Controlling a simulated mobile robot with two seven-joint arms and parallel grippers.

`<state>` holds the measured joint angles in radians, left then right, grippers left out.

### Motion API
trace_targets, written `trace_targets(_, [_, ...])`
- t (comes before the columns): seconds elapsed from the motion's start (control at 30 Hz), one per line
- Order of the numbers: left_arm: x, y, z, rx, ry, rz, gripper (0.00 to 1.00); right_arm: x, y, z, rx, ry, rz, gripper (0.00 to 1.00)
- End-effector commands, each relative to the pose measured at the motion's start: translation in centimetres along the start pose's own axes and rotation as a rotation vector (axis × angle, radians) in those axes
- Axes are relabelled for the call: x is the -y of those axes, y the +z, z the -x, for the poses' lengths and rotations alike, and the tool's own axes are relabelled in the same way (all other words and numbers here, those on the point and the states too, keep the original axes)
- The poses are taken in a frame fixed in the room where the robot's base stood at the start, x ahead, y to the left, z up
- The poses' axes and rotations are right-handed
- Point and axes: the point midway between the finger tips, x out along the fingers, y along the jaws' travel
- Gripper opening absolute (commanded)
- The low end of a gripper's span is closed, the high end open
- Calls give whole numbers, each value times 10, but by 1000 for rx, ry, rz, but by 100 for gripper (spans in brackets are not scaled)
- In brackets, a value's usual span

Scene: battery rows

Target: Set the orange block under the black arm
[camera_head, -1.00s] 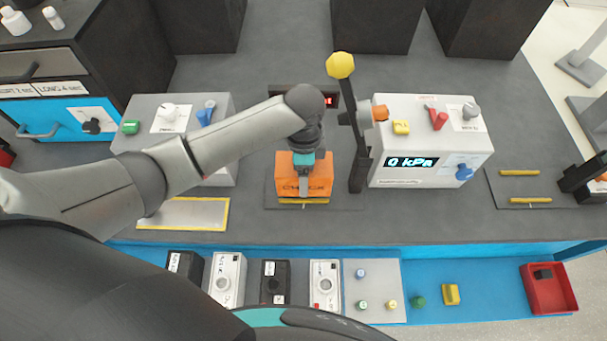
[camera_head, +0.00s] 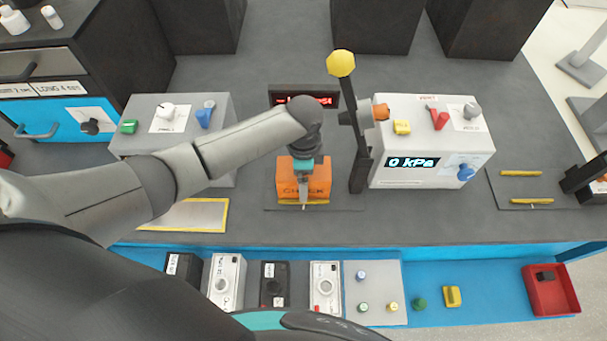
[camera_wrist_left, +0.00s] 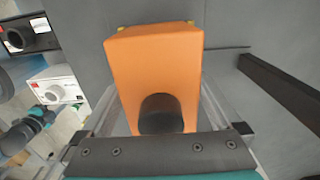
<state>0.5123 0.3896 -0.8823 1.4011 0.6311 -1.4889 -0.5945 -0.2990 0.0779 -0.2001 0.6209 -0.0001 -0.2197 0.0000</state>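The orange block (camera_head: 290,180), marked "CHECK", is low over or on a dark plate (camera_head: 345,204) with a yellow bar at its front. I cannot tell if it touches the plate. The black arm (camera_head: 358,150) stands raised, with a yellow knob on top, just right of the block. My left gripper (camera_head: 303,186) is over the block from above, one finger across its front face. In the left wrist view the orange block (camera_wrist_left: 155,65) fills the space between the fingers, a black round post on it. The fingers look closed against its sides. My right gripper is not seen.
A white box (camera_head: 430,140) with a "0 kPa" display stands right of the black arm. Another grey box (camera_head: 140,145) stands left, partly behind my arm. A red display (camera_head: 290,90) is behind the block. A second plate (camera_head: 500,190) and black arm are far right.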

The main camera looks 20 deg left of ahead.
Motion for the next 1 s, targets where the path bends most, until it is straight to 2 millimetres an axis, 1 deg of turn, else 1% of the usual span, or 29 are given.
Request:
trace_targets(0.27, [0, 0, 3, -1, -1, 0, 100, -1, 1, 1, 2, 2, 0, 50])
trace_targets(0.37, [0, 0, 12, -1, -1, 0, 100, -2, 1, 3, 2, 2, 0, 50])
trace_targets(0.6, [1, 0, 54, -2, -3, -1, 100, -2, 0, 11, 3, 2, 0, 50])
trace_targets(0.7, [1, -1, 67, -2, -1, -1, 100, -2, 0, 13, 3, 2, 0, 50])
trace_targets(0.83, [0, 0, 76, 0, 0, 0, 100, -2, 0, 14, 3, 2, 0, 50])
trace_targets(1.0, [0, 0, 78, 0, 1, 1, 100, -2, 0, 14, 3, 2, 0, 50])
